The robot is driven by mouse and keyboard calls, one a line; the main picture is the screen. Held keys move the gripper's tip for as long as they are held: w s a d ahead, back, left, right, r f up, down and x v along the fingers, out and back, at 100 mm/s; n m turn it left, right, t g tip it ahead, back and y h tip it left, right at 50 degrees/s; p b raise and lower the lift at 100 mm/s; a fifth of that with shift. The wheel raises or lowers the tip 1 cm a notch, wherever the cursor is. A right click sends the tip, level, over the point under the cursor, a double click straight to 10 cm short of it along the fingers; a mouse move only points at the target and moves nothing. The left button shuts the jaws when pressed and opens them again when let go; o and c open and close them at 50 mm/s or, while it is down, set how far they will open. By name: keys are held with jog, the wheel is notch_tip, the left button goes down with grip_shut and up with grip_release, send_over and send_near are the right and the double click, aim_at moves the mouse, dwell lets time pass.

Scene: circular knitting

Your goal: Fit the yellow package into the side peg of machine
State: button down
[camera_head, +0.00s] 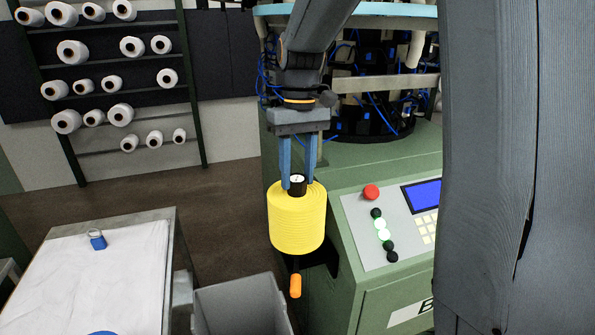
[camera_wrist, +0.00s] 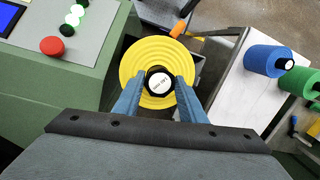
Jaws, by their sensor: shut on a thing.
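The yellow package (camera_head: 297,220) is a ribbed yarn cone, hanging nearly upright beside the green machine (camera_head: 395,185). My gripper (camera_head: 297,184) is shut on the dark core at its top. In the wrist view the package (camera_wrist: 135,70) is seen from above, with my gripper's fingers (camera_wrist: 159,82) on either side of the core with a white label. Below the package, a dark rod with an orange end (camera_head: 295,287) shows near a dark bracket on the machine's side; I cannot tell whether this is the side peg. The package hides what lies directly beneath it.
The machine's sloping control panel (camera_head: 350,215) with a red button (camera_head: 371,192) is close on the right. A grey bin (camera_head: 240,305) stands below. A white-topped table (camera_head: 100,270) is at left; blue (camera_wrist: 265,60) and green (camera_wrist: 298,80) spools show in the wrist view.

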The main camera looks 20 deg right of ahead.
jog(key=shift+f+b, duration=0.65)
jog(key=shift+f, duration=0.95)
jog(key=c, duration=1)
grip_release()
jog(key=shift+c, duration=0.2)
jog(key=shift+r, duration=0.1)
jog(key=r, duration=0.2)
jog(key=r+b, duration=0.1)
jog(key=r, duration=0.2)
jog(key=w+r+b, duration=0.1)
jog(key=r, duration=0.1)
jog(key=shift+d+r, duration=0.3)
jog(key=shift+s, duration=0.15)
